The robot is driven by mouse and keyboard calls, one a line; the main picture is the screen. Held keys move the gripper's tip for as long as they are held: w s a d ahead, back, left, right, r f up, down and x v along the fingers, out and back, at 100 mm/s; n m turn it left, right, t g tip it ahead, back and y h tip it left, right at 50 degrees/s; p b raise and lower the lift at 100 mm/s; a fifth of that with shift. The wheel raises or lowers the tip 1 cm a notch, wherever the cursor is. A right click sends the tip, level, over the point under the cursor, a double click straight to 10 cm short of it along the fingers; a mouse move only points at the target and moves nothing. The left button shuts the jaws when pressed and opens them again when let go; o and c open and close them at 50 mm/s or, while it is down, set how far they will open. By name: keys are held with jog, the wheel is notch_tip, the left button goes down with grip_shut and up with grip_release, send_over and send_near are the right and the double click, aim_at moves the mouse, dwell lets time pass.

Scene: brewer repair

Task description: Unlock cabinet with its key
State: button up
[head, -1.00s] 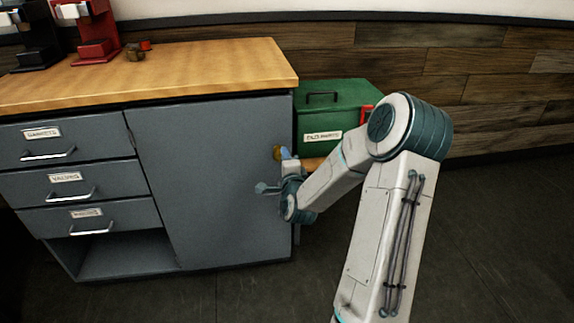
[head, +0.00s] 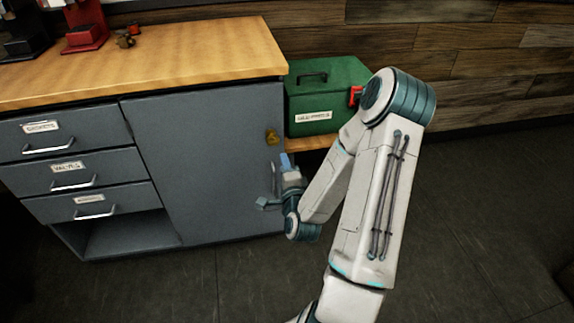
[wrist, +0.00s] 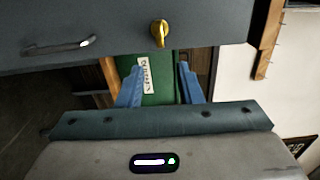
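The grey cabinet door (head: 205,165) is closed. A brass-yellow piece, which looks like the key in its lock (head: 272,136), sits at the door's right edge. It also shows in the wrist view (wrist: 160,33), sticking out from the grey front; whether it is turned cannot be told. My gripper (head: 279,170) is below the brass piece in the head view, apart from it. In the wrist view my gripper's blue fingers (wrist: 160,85) are spread with nothing between them, and the brass piece lies beyond the tips.
A green toolbox (head: 327,100) with a label stands on a wooden shelf right of the cabinet. Labelled drawers (head: 70,178) with metal handles are at the left. The wooden counter (head: 170,60) carries a red machine (head: 85,28) and small brown parts (head: 125,38). The floor at right is clear.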

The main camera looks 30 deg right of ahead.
jog(key=shift+p+v, duration=1.45)
jog(key=shift+p, duration=1.25)
